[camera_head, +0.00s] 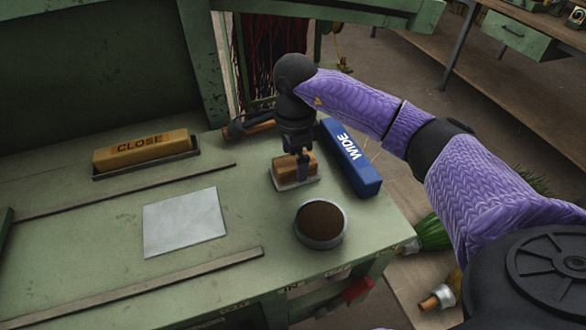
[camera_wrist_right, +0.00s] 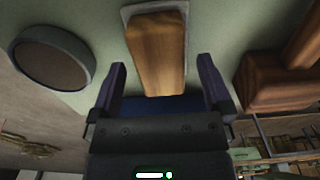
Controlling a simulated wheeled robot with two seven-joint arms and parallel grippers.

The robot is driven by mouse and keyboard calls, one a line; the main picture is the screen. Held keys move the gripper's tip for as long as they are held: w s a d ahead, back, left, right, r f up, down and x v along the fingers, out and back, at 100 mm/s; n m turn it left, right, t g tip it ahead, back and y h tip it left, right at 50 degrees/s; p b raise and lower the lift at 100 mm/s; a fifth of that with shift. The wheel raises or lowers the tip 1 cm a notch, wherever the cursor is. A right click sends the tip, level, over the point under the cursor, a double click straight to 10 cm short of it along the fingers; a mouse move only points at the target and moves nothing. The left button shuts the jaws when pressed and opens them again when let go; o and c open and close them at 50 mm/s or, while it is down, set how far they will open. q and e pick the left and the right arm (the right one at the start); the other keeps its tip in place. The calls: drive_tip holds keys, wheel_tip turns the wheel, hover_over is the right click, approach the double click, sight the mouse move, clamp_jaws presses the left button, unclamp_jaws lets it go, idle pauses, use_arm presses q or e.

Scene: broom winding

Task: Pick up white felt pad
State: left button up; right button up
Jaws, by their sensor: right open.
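A wooden block on a pale, off-white pad (camera_head: 284,184) sits on the green bench top, left of the blue block. The pad's pale rim (camera_wrist_right: 128,12) and its wooden top (camera_wrist_right: 157,55) also show in the right wrist view. My right gripper (camera_head: 303,172) points down over the wooden block and partly hides it. In the wrist view the right gripper (camera_wrist_right: 161,66) is open, its fingers on either side of the wood's near end. A flat, light grey square sheet (camera_head: 185,222) lies farther left. My left gripper is not in view.
A blue block marked WIDE (camera_head: 350,160) stands close on the right. A round, brown-filled dish (camera_head: 321,224) is in front. A yellow CLOSE block (camera_head: 142,150) and thin rails (camera_head: 180,280) lie left. A wooden-handled tool (camera_head: 250,127) is behind.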

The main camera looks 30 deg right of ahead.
sight(295, 160)
wheel_tip(295, 160, down, 3)
drive_tip(key=shift+f+b, duration=0.1)
drive_tip(key=shift+b, duration=0.2)
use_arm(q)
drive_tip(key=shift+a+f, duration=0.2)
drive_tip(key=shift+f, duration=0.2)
use_arm(e)
drive_tip(key=c, duration=1)
wheel_tip(295, 160, up, 10)
drive_tip(key=p, duration=0.3)
drive_tip(key=shift+r, duration=0.2)
drive_tip(key=o, duration=0.7)
drive_tip(key=c, duration=0.5)
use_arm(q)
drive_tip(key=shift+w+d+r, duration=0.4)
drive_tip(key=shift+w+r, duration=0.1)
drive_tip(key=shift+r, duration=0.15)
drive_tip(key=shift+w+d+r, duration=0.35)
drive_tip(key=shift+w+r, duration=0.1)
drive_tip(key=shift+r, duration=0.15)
